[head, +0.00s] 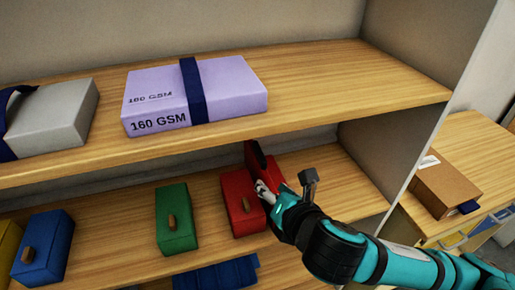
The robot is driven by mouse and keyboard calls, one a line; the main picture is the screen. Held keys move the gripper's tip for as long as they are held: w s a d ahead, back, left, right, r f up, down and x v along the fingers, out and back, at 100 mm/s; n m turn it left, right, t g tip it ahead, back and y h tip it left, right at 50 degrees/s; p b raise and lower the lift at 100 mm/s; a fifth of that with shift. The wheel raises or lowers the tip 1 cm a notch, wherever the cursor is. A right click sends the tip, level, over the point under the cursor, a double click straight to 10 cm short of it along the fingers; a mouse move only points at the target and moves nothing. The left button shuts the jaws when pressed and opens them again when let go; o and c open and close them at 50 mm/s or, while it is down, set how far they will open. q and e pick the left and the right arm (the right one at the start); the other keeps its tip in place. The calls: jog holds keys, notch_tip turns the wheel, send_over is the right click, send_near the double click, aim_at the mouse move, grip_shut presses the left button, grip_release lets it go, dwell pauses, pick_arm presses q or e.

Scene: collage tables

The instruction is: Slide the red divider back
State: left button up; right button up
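The red divider (237,187) stands on the lower shelf, with a brown wooden knob on its front. My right gripper (264,192) reaches in from the lower right and is at the right side of the red divider. Its fingers overlap the red in this view, and a dark red upright part (257,157) shows just behind them. The fingertips are partly hidden, so I cannot tell whether they are open or shut, or whether they touch the divider. My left gripper is out of view.
A green block (174,203), a blue block (45,247) and a yellow one (8,243) stand to the left on the lower shelf. The upper shelf (340,85) hangs above, carrying a lilac paper pack (225,87). A side panel (425,150) bounds the right.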

aim_at(261, 152)
jog(key=w+a+f+n, duration=0.1)
jog(key=w+n, duration=0.1)
jog(key=w, duration=0.3)
jog(key=w+a+f+n+t+p, duration=0.1)
jog(key=w+n, duration=0.1)
jog(key=w, duration=0.4)
jog(key=w+a+f+n+p, duration=0.1)
jog(key=w+n, duration=0.1)
jog(key=w, duration=0.4)
jog(key=shift+w+a+f+n, duration=0.2)
jog(key=shift+f+n, duration=0.2)
grip_shut()
